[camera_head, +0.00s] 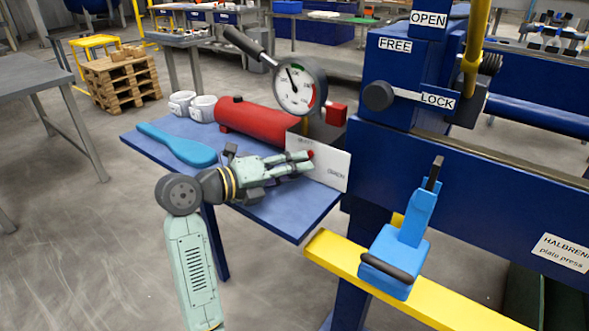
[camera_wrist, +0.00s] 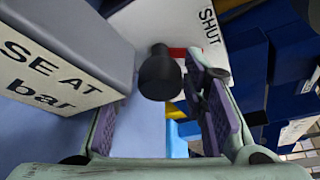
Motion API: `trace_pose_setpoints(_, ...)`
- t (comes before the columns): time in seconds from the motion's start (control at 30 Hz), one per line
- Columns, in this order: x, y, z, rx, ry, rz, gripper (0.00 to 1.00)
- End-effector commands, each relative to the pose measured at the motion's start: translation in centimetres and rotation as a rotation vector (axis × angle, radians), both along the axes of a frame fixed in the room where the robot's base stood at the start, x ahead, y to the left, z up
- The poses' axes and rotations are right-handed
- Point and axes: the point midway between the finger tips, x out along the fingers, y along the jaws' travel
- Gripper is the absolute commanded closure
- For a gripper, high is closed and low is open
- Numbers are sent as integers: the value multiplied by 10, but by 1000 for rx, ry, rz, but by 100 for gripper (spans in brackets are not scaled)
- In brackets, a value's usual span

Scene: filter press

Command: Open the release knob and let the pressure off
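The black release knob (camera_wrist: 158,74) stands out from a white plate lettered SHUT (camera_wrist: 185,22) in the wrist view. My gripper (camera_wrist: 162,112) is open, with its two purple-padded fingers apart and the knob ahead, between their tips in the picture. I cannot tell whether either finger touches it. In the head view my gripper (camera_head: 306,163) is in front of the white plate (camera_head: 333,167), and the knob cannot be made out there. A small red spot shows at the fingertips. The round gauge (camera_head: 299,89) stands above, its needle pointing up and left.
A grey block lettered SEAT bar (camera_wrist: 60,70) is close to the left finger. The red cylinder (camera_head: 262,122), blue paddle-shaped object (camera_head: 178,145) and white cups (camera_head: 192,106) are on the blue table (camera_head: 285,217). The blue press frame (camera_head: 460,190) stands to the right.

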Motion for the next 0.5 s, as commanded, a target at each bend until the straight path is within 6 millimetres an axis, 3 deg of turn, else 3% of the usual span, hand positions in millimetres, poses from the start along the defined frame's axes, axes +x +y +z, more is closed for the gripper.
trace_pose_setpoints(0.5,-54,80,19,1,-2,4,61)
